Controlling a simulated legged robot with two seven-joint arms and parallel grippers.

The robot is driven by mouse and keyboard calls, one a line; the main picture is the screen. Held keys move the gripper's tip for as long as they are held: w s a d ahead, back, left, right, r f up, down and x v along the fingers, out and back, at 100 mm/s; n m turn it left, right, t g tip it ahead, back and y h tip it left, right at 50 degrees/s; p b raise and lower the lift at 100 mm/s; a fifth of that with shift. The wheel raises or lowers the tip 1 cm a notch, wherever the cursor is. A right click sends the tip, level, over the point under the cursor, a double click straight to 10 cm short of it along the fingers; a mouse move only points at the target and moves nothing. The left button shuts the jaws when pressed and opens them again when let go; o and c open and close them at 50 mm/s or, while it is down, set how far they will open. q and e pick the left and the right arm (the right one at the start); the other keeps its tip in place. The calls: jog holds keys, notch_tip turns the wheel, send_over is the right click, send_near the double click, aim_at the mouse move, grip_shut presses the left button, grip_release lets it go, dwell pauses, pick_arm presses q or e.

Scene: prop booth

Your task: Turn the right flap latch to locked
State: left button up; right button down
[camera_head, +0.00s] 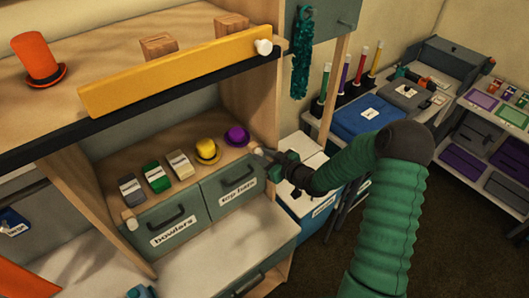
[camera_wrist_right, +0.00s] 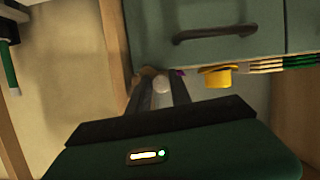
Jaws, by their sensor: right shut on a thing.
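My right gripper (camera_head: 264,155) is at the right post of the shelf, just right of the purple hat. It is shut on a small pale knob, which I take to be the right flap latch (camera_wrist_right: 161,85); the latch shows between the fingertips in the wrist view. The fingers (camera_wrist_right: 160,92) partly cover it, and its turn angle cannot be told. A similar pale knob (camera_head: 131,221) is on the left post. The yellow flap board (camera_head: 180,73) slants along the upper shelf edge, with a white knob (camera_head: 264,47) at its right end.
Below the latch are grey drawers labelled bowlers (camera_head: 170,222) and top hats (camera_head: 232,187). A yellow hat (camera_head: 207,150) and a purple hat (camera_head: 237,135) stand close by on the shelf. A teal hanging strand (camera_head: 301,55) and a blue box (camera_head: 355,115) are to the right.

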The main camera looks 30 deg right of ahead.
jog(key=m+y+p, duration=0.1)
jog(key=r+m+y+p, duration=0.1)
jog(key=m, duration=0.1)
jog(key=shift+w+d+p, duration=0.15)
jog(key=shift+w+p, duration=0.05)
jog(key=shift+p, duration=0.1)
jog(key=shift+f+m+t+y, duration=0.15)
jog(key=shift+m+t+y, duration=0.25)
jog(key=shift+m, duration=0.6)
jog(key=shift+d+f+m+y+p, duration=0.1)
jog(key=shift+m+y+p, duration=0.2)
jog(key=shift+m+y, duration=0.55)
jog(key=shift+m+h, duration=0.25)
jog(key=shift+m, duration=0.1)
jog(key=c, duration=1.5)
grip_release()
jog(key=shift+o, duration=1.3)
jog(key=shift+s, duration=0.1)
jog(key=shift+o, duration=0.3)
jog(key=shift+d+f, duration=0.1)
jog(key=shift+f, duration=0.05)
jog(key=shift+s+f, duration=0.1)
